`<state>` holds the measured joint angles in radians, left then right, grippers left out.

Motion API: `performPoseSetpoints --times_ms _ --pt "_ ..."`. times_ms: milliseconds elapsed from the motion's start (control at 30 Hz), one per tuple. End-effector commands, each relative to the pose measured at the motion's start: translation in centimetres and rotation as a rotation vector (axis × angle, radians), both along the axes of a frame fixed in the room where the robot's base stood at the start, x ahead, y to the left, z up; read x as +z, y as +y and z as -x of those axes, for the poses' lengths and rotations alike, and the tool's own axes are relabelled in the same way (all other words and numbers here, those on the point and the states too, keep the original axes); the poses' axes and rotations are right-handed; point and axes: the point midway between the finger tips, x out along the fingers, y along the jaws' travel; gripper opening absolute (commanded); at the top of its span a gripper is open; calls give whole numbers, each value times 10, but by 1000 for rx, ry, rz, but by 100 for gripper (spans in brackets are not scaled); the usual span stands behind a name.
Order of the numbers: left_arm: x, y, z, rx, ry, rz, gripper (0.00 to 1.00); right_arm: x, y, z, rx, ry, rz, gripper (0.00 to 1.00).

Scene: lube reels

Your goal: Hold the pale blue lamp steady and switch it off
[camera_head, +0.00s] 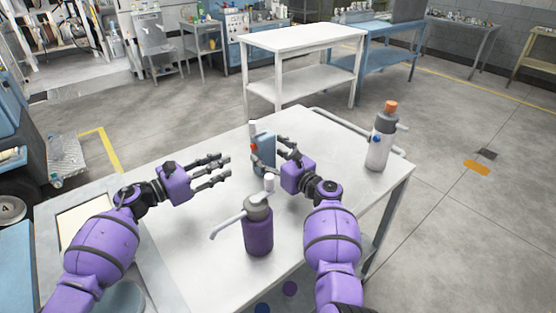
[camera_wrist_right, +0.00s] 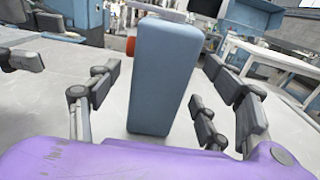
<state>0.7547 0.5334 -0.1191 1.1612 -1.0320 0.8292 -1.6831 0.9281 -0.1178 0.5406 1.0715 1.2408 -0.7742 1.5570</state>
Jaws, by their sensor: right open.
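The pale blue lamp (camera_head: 265,158) stands upright on the white table, a box-like body with a pale top and a red-orange button (camera_head: 254,147) on its left side. In the right wrist view the lamp body (camera_wrist_right: 165,85) stands between my right gripper's spread fingers, with gaps on both sides, and the red button (camera_wrist_right: 131,46) shows at its upper left edge. My right gripper (camera_head: 278,150) is open around the lamp from the right. My left gripper (camera_head: 223,170) is open and empty, fingers pointing right, left of the lamp and apart from it.
A purple pump bottle (camera_head: 258,232) with a grey spout stands in front, between my arms. A white-and-grey bottle with an orange cap (camera_head: 381,140) stands at the table's right edge. The white table (camera_head: 200,240) is clear at middle left. A second white table (camera_head: 300,40) stands behind.

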Motion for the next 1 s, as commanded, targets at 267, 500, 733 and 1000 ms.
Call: performPoseSetpoints --times_ms 267,500,733,1000 --pt "0 0 0 0 0 0 31 0 9 -13 -1 0 1 72" --pt "0 0 0 0 0 0 31 0 9 -14 -1 0 3 71" --pt "0 0 0 0 0 0 31 0 9 -13 0 0 3 40" --pt "0 0 0 0 0 0 27 -1 9 -13 0 0 3 10"
